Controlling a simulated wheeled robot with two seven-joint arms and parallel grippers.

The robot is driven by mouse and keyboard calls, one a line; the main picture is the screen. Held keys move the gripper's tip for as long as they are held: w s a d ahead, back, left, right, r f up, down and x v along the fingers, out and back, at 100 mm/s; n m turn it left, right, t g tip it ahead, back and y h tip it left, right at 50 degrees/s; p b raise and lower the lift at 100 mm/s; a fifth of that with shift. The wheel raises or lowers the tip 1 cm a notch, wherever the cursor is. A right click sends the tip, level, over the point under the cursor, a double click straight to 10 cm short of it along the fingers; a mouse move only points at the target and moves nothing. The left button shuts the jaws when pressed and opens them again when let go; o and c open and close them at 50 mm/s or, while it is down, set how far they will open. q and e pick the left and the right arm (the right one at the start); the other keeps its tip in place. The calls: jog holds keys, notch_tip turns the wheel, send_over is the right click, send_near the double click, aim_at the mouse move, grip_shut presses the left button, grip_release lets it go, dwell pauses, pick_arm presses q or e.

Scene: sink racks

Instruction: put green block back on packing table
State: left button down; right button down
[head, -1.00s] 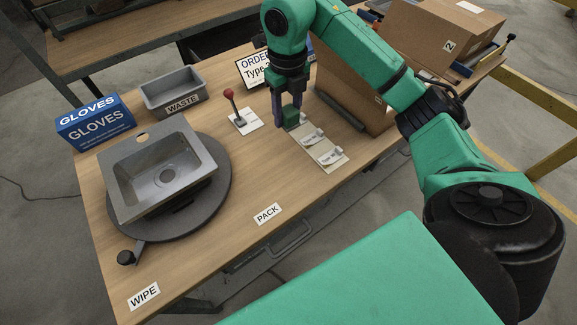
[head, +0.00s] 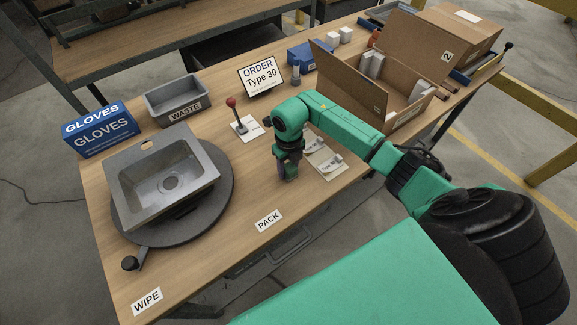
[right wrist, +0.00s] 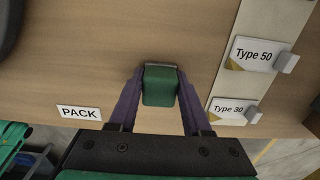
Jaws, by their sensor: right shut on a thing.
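My right gripper (head: 287,172) is over the packing table (head: 215,235), left of the white strip with type labels. It is shut on the green block (head: 292,171), which shows between the purple fingers in the right wrist view (right wrist: 160,87). The block is near the wooden top; I cannot tell whether it touches. The left gripper is not in view.
A grey sink (head: 165,178) on a round turntable stands at the left. A red-knobbed lever (head: 237,118) is behind the gripper. The label strip (head: 327,160) lies to the right, with an open cardboard box (head: 350,90) behind. Bare tabletop lies around the PACK label (head: 268,220).

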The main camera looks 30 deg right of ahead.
aim_at(289, 166)
jog(key=shift+f, duration=0.2)
jog(key=shift+c, duration=1.7)
grip_release()
jog(key=shift+r, duration=0.1)
jog(key=shift+r, duration=0.15)
notch_tip(289, 166, up, 12)
jog(key=b, duration=0.2)
jog(key=shift+b, duration=0.3)
jog(key=shift+s, duration=0.1)
